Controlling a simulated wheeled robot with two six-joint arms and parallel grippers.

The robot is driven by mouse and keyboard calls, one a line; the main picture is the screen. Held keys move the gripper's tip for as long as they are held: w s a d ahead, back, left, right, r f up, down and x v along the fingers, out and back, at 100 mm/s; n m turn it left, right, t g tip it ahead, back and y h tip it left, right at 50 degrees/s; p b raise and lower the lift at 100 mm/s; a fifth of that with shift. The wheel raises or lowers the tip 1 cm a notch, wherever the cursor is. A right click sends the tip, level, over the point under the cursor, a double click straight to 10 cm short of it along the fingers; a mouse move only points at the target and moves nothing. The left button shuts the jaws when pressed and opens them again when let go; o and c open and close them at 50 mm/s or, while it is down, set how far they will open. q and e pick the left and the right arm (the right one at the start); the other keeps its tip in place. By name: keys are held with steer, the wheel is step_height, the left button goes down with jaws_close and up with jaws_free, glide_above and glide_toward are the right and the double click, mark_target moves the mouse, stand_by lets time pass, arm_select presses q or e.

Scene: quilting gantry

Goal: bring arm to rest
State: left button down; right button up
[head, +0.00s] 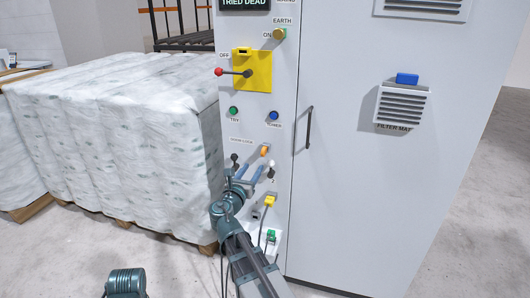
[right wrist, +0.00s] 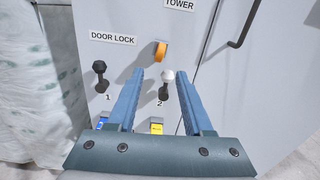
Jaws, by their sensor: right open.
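My right gripper (head: 254,172) is open in front of the lower part of the grey cabinet's control column (head: 258,100). A black-knobbed lever (right wrist: 100,68), by the label 1, is left of the fingers. An orange switch (right wrist: 160,50) sits just above, beside the DOOR LOCK label. My left gripper does not show.
Higher on the column are a yellow switch plate (head: 251,70) with a red-knobbed handle, a green button (head: 233,111) and a blue button (head: 274,115). A yellow plug (head: 269,201) is below. White wrapped bales (head: 120,140) stand close on the left. Floor is open at right.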

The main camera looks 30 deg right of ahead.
steer(key=v, duration=0.3)
steer(key=shift+s+a, duration=0.15)
steer(key=shift+a, duration=0.05)
steer(key=s+a+m+g+y+p, duration=0.4)
steer(key=s+a+m+p, duration=0.3)
steer(key=a, duration=0.3)
steer(key=s+a+f+m+g+y+p, duration=0.1)
steer(key=s+a+m+g+y+p, duration=0.3)
steer(key=s+a+m+p, duration=0.3)
steer(key=s+a+m+g+y+p, duration=0.3)
steer(key=s+a+m+p, duration=0.3)
steer(key=a+m, duration=0.3)
steer(key=s+a+y, duration=0.1)
steer(key=a, duration=0.2)
steer(key=shift+a+g+y+p, duration=0.3)
steer(key=shift+g+p, duration=0.1)
